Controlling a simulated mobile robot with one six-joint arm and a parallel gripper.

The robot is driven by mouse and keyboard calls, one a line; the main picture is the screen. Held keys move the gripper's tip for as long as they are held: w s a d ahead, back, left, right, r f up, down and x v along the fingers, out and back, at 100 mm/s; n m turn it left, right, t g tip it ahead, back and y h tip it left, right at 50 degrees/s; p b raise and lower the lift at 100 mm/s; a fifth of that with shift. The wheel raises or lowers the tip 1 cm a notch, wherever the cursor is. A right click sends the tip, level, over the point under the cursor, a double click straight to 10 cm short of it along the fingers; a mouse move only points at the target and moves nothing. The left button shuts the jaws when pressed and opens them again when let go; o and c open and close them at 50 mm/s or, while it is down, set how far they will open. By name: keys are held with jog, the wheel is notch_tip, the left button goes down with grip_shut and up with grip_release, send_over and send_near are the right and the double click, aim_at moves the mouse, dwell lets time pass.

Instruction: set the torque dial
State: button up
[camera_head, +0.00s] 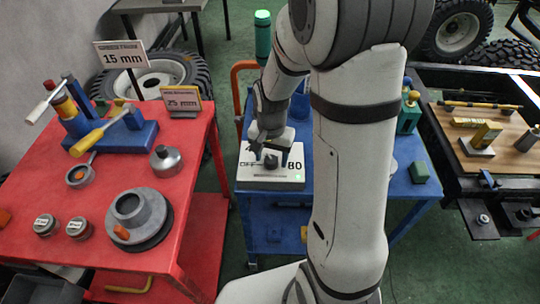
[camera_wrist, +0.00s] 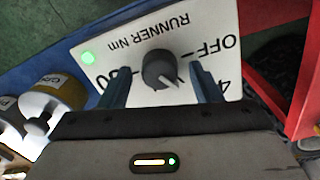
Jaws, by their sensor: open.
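The torque dial is a dark round knob (camera_wrist: 160,70) on a white panel (camera_wrist: 205,20) lettered "RUNNER Nm", upside down in the wrist view. "OFF", a partly hidden number starting with 4, and a partly hidden "80" surround it. The knob's white pointer line slants to the lower right, toward the side with the 4. A green light (camera_wrist: 88,58) glows on the panel. In the head view the panel (camera_head: 257,180) lies on the blue cart, with the knob (camera_head: 271,162) under my gripper (camera_head: 270,150). My gripper (camera_wrist: 160,68) is open, one finger each side of the knob, with visible gaps.
A red table (camera_head: 100,187) with several metal parts is at the left. A workbench with a wooden board (camera_head: 505,150) is at the right.

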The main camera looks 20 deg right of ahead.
jog(key=shift+c, duration=0.5)
jog(key=c, duration=0.9)
jog(key=shift+n, duration=0.3)
jog(key=n+b, duration=0.1)
jog(key=n, duration=1)
jog(key=shift+n, duration=0.4)
jog(key=o, duration=1)
